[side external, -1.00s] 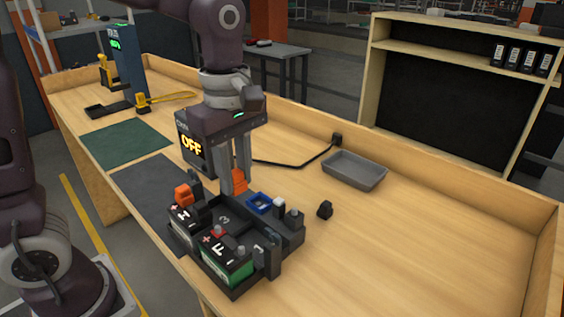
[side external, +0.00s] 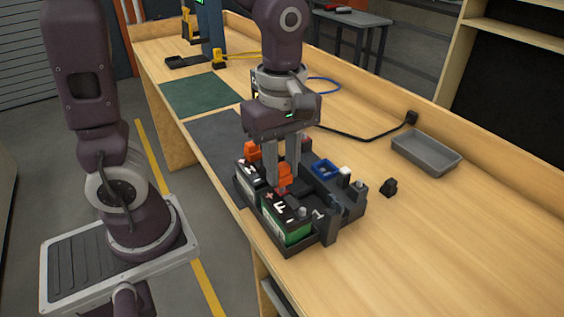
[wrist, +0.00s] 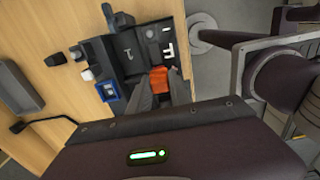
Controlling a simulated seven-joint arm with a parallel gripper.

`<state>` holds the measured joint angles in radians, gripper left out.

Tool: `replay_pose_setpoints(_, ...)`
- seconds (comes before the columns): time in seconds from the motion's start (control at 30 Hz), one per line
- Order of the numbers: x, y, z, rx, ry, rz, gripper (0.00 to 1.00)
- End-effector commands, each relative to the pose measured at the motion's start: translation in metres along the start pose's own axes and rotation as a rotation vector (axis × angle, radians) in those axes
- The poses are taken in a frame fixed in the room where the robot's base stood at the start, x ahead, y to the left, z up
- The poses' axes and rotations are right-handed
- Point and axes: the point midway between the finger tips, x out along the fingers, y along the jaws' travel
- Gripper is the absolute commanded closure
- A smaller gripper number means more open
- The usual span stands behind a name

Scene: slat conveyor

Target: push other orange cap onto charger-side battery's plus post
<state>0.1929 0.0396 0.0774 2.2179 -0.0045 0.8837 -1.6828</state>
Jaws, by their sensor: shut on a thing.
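My gripper (side external: 283,182) is shut on an orange cap (side external: 285,173), held between the fingertips over the battery marked F (side external: 287,222). The cap is just above or touching that battery's red plus post (side external: 281,190); I cannot tell which. In the wrist view the cap (wrist: 158,79) sits between the fingers beside the F marking. Another orange cap (side external: 252,150) is on the second battery (side external: 246,172), left of my gripper. Both batteries sit in a black tray (side external: 313,242).
A blue open-topped piece (side external: 325,169) and small posts stand at the tray's right. A small black part (side external: 389,187) lies on the bench, with a grey bin (side external: 427,152) behind it. A black cable (side external: 370,138) runs along the back.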

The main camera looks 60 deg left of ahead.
Motion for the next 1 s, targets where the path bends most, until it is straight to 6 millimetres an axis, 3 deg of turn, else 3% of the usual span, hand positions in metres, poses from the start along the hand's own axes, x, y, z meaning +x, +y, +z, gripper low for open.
replay_pose_setpoints(1.0,0.019,0.0,0.0,0.0,0.0,-0.001,1.0)
